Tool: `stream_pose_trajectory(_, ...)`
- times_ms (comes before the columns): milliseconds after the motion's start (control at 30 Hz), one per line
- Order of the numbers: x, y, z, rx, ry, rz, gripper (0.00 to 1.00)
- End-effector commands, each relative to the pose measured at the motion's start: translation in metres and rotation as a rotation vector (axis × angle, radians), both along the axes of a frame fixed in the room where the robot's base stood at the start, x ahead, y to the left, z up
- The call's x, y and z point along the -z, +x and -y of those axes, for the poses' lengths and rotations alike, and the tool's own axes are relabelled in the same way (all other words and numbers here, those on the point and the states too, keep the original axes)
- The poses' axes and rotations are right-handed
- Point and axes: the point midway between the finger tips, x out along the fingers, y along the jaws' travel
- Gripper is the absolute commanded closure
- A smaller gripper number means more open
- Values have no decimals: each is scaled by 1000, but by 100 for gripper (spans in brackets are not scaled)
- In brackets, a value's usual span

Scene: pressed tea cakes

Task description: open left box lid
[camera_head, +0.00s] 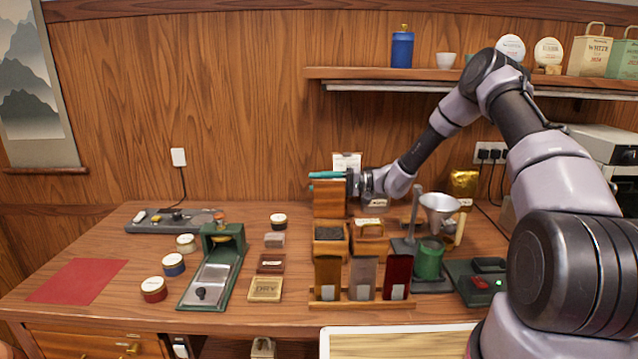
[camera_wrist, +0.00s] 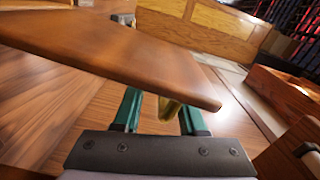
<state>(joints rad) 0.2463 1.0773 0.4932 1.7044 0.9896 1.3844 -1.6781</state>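The left box (camera_head: 330,248) is a wooden box on the table, with dark loose contents showing in its open top. Its lid (camera_head: 329,200) stands roughly upright at the back of the box. In the wrist view the lid (camera_wrist: 110,48) is a brown board crossing in front of my fingers and hiding part of them. My gripper (camera_head: 326,181) is at the lid's top edge, its teal fingers pointing left. The fingers are apart in the wrist view, with a small brass-coloured knob (camera_wrist: 168,108) between them and a gap beside it.
A rack with brown, grey and dark red containers (camera_head: 397,278) stands in front. A funnel (camera_head: 439,205) and green canister (camera_head: 428,262) are at right. A wall shelf (camera_head: 350,73) is above.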

Motion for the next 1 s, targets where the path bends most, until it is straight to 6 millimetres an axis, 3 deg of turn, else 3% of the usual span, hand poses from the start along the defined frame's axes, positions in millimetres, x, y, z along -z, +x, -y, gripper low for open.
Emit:
stream_pose_trajectory(267, -1, 1, 13, 3, 1, 0, 59)
stream_pose_trajectory(733, -1, 1, 97, 3, 0, 0, 59)
stream_pose_trajectory(1000, -1, 1, 109, 0, 1, -1, 59)
